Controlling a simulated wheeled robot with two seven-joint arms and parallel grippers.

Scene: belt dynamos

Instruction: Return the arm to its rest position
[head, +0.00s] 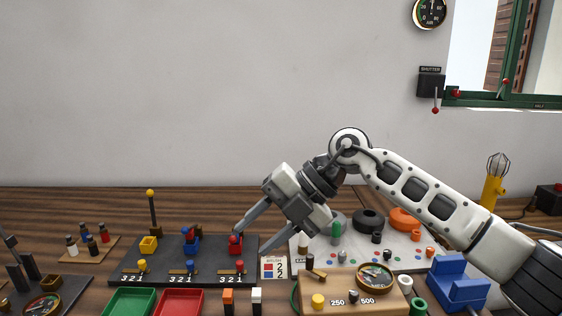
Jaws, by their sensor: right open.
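My right arm reaches in from the right edge, bends at an elbow and slopes down to the left. My right gripper (239,244) is open, its two fingers pointing down and left over the right end of a black board (213,277). A small red piece (236,238) on the board shows between the fingertips. I cannot tell whether the fingers touch it. My left arm and gripper are not in view.
The board also carries a blue piece (192,242), a yellow cup (149,244) and small levers. Green (130,300) and red (180,302) trays sit in front. A wooden box with a dial (345,284), a blue stand (458,285) and a yellow lamp (493,185) lie near my arm.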

